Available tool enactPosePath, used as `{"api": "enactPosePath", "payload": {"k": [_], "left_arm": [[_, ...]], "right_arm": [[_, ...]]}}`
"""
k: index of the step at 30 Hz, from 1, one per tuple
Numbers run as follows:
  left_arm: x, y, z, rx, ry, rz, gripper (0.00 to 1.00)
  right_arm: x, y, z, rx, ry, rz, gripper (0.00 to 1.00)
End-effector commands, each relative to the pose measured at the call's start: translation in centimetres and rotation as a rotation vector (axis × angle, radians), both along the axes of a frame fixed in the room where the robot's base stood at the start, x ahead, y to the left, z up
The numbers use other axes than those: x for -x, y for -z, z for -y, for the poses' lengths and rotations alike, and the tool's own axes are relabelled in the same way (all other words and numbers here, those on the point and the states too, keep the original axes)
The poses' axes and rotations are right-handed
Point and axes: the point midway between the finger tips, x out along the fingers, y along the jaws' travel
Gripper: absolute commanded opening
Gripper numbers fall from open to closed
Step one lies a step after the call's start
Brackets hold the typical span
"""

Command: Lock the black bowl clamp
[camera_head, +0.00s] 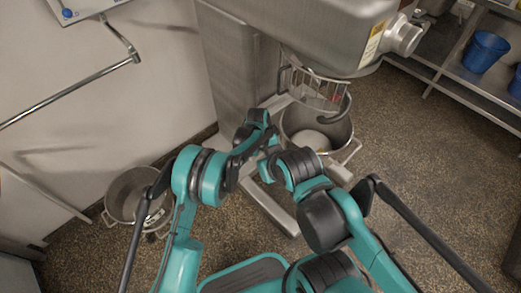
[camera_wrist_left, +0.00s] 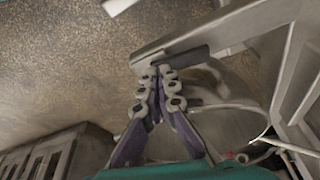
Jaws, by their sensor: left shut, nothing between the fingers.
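A black cylindrical handle (camera_wrist_left: 183,62), likely the black bowl clamp, shows in the left wrist view beside a grey metal bar. My left gripper (camera_wrist_left: 156,72) has purple fingers, which are shut and empty. Its tips are at the left end of the black handle; I cannot tell whether they touch it. In the head view the mixer bowl (camera_head: 340,131) sits under the mixer head, and my arms hide the clamp area. My right arm reaches toward the same area; its fingers cannot be made out.
The large grey mixer (camera_head: 330,30) stands ahead with a wire guard (camera_head: 318,88) over the bowl. A loose metal bowl (camera_head: 122,195) is on the floor at left. A shelf at right holds a blue bucket (camera_head: 484,52).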

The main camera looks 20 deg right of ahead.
Motion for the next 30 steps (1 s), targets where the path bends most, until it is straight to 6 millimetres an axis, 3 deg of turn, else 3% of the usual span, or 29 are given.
{"api": "enactPosePath", "payload": {"k": [9, 30], "left_arm": [[0.6, 0.0, 1.5, 0.0, 0.019, 0.0, 0.0], [0.7, -0.1, 1.4, 0.0, 0.021, 0.0, 0.0]], "right_arm": [[0.0, 0.0, 0.0, 0.0, 0.0, 0.0, 0.0], [0.0, 0.1, 0.0, 0.0, 0.0, 0.0, 0.0]]}}
